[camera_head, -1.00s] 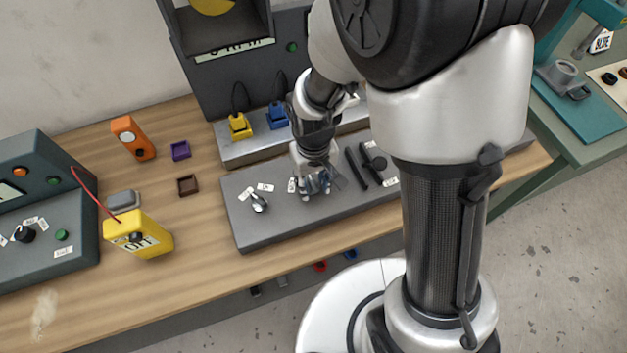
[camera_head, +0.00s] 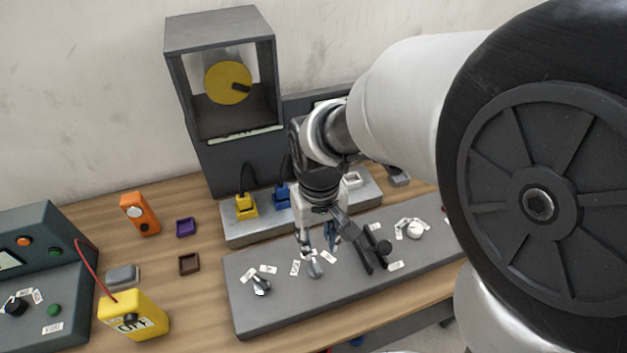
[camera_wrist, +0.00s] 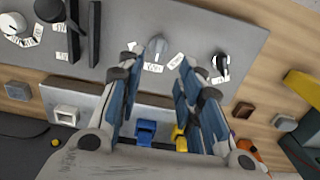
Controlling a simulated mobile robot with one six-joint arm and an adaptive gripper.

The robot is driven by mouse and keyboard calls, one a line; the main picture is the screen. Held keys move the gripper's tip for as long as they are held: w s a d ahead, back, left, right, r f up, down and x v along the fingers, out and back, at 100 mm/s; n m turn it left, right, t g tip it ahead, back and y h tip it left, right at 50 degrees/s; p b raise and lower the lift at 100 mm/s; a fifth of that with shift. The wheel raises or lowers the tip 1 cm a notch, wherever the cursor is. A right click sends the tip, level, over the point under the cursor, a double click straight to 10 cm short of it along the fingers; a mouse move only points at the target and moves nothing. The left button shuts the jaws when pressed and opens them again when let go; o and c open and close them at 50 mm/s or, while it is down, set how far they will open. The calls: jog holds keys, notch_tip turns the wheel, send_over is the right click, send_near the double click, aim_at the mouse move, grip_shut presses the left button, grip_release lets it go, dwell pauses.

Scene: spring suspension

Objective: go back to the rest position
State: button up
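My gripper (camera_head: 318,243) hangs pointing down above the grey control panel (camera_head: 258,318), over a grey knob (camera_head: 315,269) with white labels around it. In the wrist view the two blue-padded fingers of my gripper (camera_wrist: 158,75) stand wide apart with nothing between them. The same knob (camera_wrist: 156,46) lies beyond the fingertips, apart from them. My arm fills the right of the head view and hides part of the bench there.
A yellow OFF box (camera_head: 133,318) with a red wire, an orange device (camera_head: 140,213), a purple tray (camera_head: 186,227) and a brown tray (camera_head: 189,264) stand left. Yellow (camera_head: 246,206) and blue (camera_head: 281,197) plugs sit behind the panel. A tall housing with a yellow disc (camera_head: 228,82) stands at the back.

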dwell(0.4)
jog(key=s+d+r+m+t, duration=0.3)
jog(key=s+d+r+t, duration=0.1)
jog(key=s+d+r, duration=0.6)
notch_tip(320, 180, up, 2)
jog(key=shift+s+d+t, duration=0.3)
jog(key=shift+s+d, duration=0.05)
jog(key=shift+s, duration=0.9)
